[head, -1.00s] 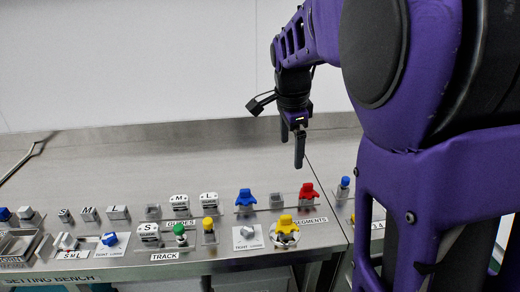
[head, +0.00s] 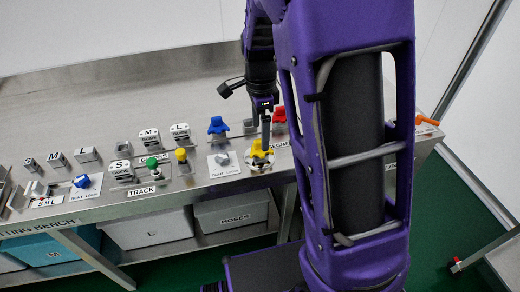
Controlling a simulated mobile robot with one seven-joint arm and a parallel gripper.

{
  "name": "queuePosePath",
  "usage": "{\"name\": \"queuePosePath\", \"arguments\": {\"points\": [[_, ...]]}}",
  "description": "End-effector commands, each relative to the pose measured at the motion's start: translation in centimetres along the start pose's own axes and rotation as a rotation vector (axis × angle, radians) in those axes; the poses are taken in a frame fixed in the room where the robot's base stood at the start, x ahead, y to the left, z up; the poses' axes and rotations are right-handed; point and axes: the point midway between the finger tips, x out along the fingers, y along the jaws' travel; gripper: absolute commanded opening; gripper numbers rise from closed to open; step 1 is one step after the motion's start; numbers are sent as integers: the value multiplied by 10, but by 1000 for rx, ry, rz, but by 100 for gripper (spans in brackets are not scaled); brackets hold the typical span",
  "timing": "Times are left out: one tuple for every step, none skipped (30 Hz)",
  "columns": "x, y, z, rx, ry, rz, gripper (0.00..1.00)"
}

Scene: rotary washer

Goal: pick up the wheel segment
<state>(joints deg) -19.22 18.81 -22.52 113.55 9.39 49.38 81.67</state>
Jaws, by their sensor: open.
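Three wheel segments show in the head view by the partly hidden segments label: a blue one (head: 217,125), a red one (head: 279,114) and a yellow one (head: 257,150). The blue and red ones sit at the back, and the yellow one sits in front on a round mount. My gripper (head: 265,142) is open and points down. In the picture its fingers overlap the space just above the yellow segment; I cannot tell whether they touch it. My arm hides part of the bench right of the red segment.
The steel setting bench (head: 120,95) carries a knob plate (head: 223,163) just left of the yellow segment. Left of that stand a yellow peg (head: 181,155), a green knob (head: 152,163) and several white guides. The bench's back strip is clear.

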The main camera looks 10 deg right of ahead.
Motion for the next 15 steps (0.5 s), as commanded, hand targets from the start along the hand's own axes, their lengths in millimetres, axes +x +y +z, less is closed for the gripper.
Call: {"name": "queuePosePath", "arguments": {"points": [[3, 0, 0, 0, 0, 1, 100], [5, 0, 0, 0, 0, 1, 100], [10, 0, 0, 1, 0, 2, 100], [15, 1, 0, 1, 0, 3, 100], [20, 1, 0, 0, 1, 4, 100], [26, 2, 0, -1, 1, 4, 100], [31, 2, 0, -1, 1, 4, 100], [36, 2, 0, -1, 1, 4, 100], [41, 1, 0, 0, 1, 3, 100], [44, 1, 0, 0, 0, 2, 100], [47, 1, 0, 1, 0, 2, 100], [50, 1, 0, 1, 0, 2, 100], [52, 1, 0, 0, 0, 1, 100], [53, 1, 0, 0, 0, 0, 100], [53, 1, 0, 0, 0, 0, 100]]}}
